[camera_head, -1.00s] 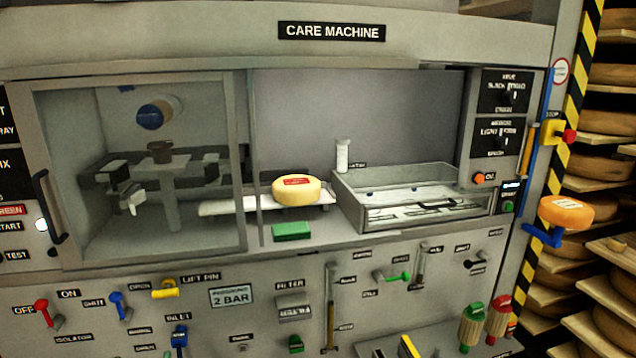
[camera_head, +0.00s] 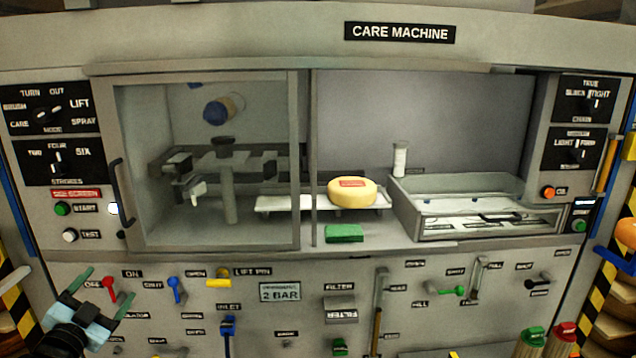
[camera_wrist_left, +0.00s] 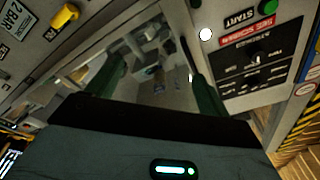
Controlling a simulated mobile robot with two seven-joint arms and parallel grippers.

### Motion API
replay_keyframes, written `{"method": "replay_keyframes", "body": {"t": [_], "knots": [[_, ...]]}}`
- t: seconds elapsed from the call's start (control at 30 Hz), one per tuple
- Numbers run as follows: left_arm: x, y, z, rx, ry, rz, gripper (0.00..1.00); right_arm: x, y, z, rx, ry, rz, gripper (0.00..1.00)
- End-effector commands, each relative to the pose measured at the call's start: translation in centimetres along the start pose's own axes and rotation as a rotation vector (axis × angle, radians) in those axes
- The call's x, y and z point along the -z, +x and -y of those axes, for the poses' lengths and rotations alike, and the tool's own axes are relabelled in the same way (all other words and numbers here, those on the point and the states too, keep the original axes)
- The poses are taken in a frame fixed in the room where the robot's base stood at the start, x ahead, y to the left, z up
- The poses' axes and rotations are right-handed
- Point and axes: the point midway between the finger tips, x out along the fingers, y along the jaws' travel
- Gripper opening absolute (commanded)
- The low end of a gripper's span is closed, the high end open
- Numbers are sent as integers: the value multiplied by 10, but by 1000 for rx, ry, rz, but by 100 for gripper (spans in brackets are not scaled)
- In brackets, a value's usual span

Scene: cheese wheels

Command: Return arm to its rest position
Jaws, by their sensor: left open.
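My left gripper (camera_head: 101,292) is in the lower left of the head view, in front of the machine's panel below the START and TEST buttons. Its two green fingers are spread apart with nothing between them. In the left wrist view the open fingers (camera_wrist_left: 158,72) point toward the machine's glass door, with the START panel to the right. My right gripper is in neither view.
A yellow cheese wheel (camera_head: 353,192) sits on a white rail in the care machine, above a green block (camera_head: 344,233). A clear-walled tray (camera_head: 480,226) stands to the right. Levers, including a red one (camera_head: 109,288), stick out near my left gripper.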

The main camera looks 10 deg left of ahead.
Motion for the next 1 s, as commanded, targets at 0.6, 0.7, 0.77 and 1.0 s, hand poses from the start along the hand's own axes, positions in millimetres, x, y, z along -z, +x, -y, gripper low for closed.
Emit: {"method": "replay_keyframes", "body": {"t": [0.6, 0.7, 0.77, 1.0], "knots": [[-107, -205, -222, -530, -48, 346, 80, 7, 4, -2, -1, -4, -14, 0], [-118, -261, -252, -627, -65, 423, 80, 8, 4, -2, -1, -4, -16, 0], [-122, -293, -266, -678, -76, 464, 80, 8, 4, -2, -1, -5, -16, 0], [-127, -393, -299, -823, -116, 596, 80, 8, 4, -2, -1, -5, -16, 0]]}}
